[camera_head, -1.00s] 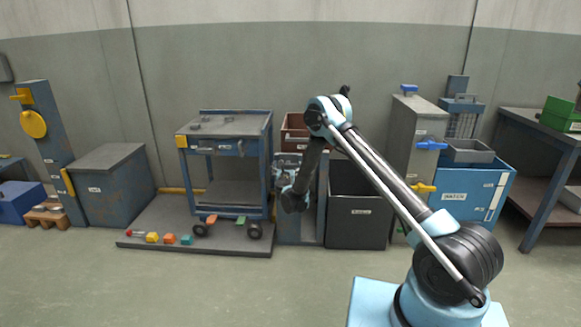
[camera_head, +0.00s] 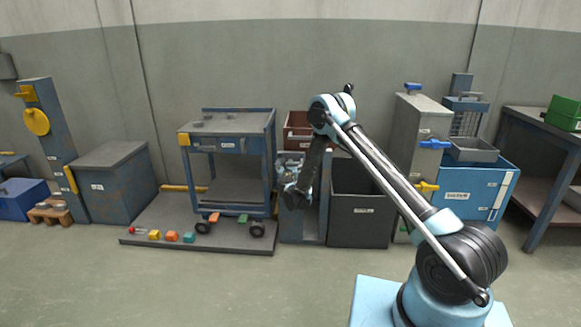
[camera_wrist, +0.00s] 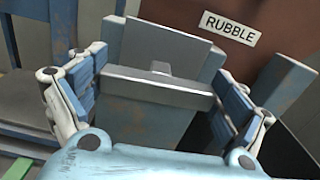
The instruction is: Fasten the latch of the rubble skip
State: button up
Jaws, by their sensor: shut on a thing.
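The rubble skip (camera_head: 298,132) is a brown box on a blue-grey stand in the head view, partly behind my arm. In the wrist view, the skip (camera_wrist: 195,18) shows its brown wall with a RUBBLE label. My gripper (camera_wrist: 160,92) has its blue-padded fingers on either side of a grey bar-like piece (camera_wrist: 155,86) and is shut on it. This piece, which looks like the latch, lies in front of the skip wall; a small raised tab stands on it. Whether it is fastened cannot be told. In the head view my gripper (camera_head: 288,170) is small, at the stand.
A dark open bin (camera_head: 360,222) stands right of the stand. A blue trolley (camera_head: 228,150) on a low grey platform (camera_head: 165,228) stands to the left, with small coloured blocks at the platform's front edge. A tall grey cabinet (camera_head: 420,130) stands farther right. The front floor is clear.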

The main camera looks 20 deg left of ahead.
jog(key=n, duration=0.4)
jog(key=shift+a+n, duration=0.1)
jog(key=shift+n, duration=0.3)
jog(key=n, duration=0.4)
jog(key=shift+a+f, duration=0.1)
jog(key=n, duration=0.5)
jog(key=shift+s+a+f+n, duration=0.1)
jog(key=shift+n, duration=0.8)
jog(key=shift+a+f+n, duration=0.1)
jog(key=shift+n, duration=0.8)
jog(key=o, duration=0.8)
jog(key=shift+d, duration=0.1)
jog(key=v, duration=1.2)
